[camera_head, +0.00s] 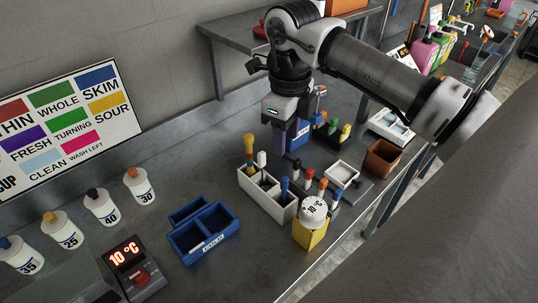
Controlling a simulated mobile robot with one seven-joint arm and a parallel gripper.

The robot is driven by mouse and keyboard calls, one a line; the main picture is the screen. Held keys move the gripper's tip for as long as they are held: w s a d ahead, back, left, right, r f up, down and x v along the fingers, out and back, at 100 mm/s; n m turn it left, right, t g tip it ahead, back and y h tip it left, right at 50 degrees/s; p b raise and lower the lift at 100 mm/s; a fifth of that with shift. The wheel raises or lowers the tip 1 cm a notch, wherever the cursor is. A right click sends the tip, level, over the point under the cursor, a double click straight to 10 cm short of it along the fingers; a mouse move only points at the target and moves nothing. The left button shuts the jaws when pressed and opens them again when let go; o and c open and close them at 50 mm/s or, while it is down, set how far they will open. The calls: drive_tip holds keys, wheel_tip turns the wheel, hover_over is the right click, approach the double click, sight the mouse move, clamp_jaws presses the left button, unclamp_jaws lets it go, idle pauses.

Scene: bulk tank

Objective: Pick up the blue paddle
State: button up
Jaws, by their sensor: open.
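A blue upright handle (285,188), which looks like the blue paddle, stands in the right part of a white divided box (252,190) on the counter. Its lower end is hidden inside the box. My gripper (279,132) is above and behind the white box, pointing down. It is open, though its fingers are small and dark here. It is apart from the blue handle. A dark purple shape shows under the gripper, and I cannot tell whether it is a finger or a thing behind.
A yellow-and-green handle (248,148) and a white one share the box. A blue tray (205,236) lies to the left. Brown (383,157) and white containers stand behind right.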

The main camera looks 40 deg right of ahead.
drive_tip(key=b, duration=0.5)
hover_over(285, 177)
drive_tip(key=f, duration=0.7)
drive_tip(key=shift+a+f, duration=0.2)
drive_tip(key=shift+f, duration=0.15)
drive_tip(key=shift+d+f+b, duration=0.1)
drive_tip(key=shift+f+b, duration=0.75)
drive_tip(key=shift+f, duration=2.15)
clamp_jaws()
